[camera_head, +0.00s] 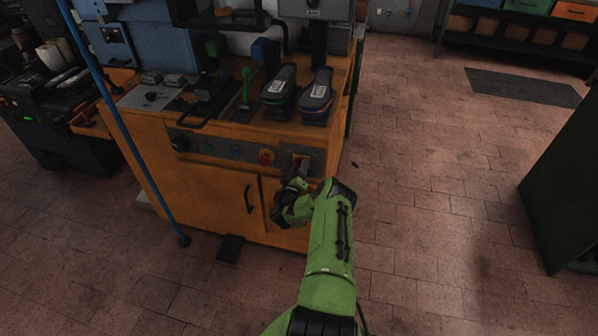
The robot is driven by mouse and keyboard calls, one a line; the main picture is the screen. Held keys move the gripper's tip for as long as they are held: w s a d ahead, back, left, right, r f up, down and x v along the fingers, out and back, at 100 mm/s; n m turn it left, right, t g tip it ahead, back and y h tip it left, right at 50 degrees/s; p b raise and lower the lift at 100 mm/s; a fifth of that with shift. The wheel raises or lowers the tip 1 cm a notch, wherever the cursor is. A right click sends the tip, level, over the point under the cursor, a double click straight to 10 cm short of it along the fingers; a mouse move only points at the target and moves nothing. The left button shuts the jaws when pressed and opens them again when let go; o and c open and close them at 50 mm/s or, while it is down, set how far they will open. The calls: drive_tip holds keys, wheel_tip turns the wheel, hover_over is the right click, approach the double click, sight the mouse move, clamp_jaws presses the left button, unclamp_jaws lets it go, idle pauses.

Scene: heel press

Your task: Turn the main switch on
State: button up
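The heel press is an orange cabinet (205,185) with a dark control panel (222,150) along its upper front. At the panel's right end is a light-framed switch plate (304,155), most likely the main switch, largely hidden by my gripper. My gripper (299,167) is right in front of this plate, at the end of my green arm. I cannot tell whether it touches the switch. The fingers are dark and small here, so their opening does not show. The switch's position is also hidden.
The panel also holds a red button (265,157) on yellow, a blue button (236,152), a green button (206,148) and a black knob (180,144). Two dark shoes (316,95) stand on top. A blue pole (135,125) rises at left. Floor to the right is open.

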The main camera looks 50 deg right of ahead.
drive_tip(key=shift+c, duration=0.4)
clamp_jaws()
drive_tip(key=shift+m, duration=8.9)
drive_tip(key=shift+a, duration=0.1)
